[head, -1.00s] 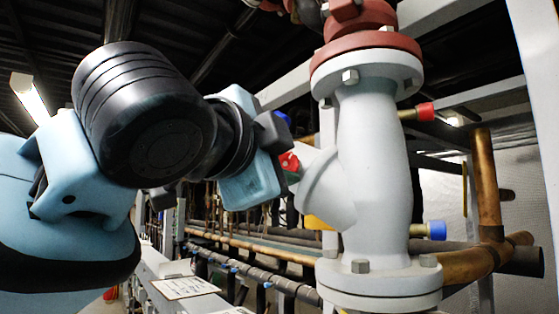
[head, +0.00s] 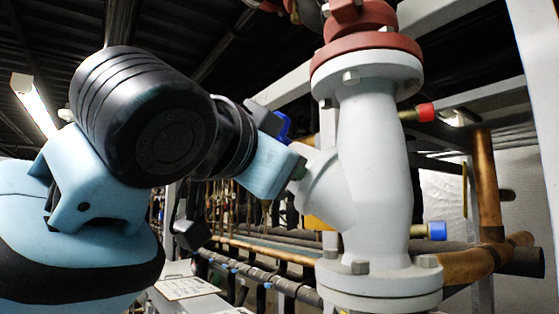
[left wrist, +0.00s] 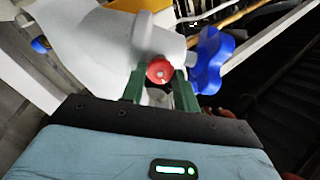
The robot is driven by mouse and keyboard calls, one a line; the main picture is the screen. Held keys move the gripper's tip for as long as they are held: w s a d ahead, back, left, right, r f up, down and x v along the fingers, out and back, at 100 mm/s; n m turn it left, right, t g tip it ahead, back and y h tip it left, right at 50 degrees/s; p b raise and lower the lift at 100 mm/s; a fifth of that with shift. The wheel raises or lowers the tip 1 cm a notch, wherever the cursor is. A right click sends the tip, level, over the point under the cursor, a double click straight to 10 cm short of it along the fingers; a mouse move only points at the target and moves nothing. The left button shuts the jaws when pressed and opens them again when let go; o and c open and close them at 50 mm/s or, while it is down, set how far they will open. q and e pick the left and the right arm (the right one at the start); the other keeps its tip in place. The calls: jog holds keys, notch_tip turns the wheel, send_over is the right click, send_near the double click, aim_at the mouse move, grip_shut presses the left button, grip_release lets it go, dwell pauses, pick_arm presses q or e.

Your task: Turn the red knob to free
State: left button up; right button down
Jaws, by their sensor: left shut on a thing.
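The red knob (left wrist: 159,71) is a small round cap on the side of the white valve body (head: 372,165). In the left wrist view it sits between the green fingertips of my left gripper (left wrist: 159,86), which is shut on it. In the head view the left gripper (head: 299,168) reaches the left side of the valve, and its housing hides that knob. My right gripper is in neither view.
A blue star-shaped handle (left wrist: 210,60) stands close beside the right finger. Red (head: 425,112) and blue (head: 437,230) caps stick out on the valve's right side. Copper pipes (head: 486,185) and a steel frame surround it.

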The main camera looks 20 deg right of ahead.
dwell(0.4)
pick_arm(q)
jog(key=o, duration=1)
jog(key=shift+c, duration=0.2)
jog(key=v, duration=0.7)
jog(key=shift+s+a, duration=0.25)
jog(key=shift+s, duration=0.05)
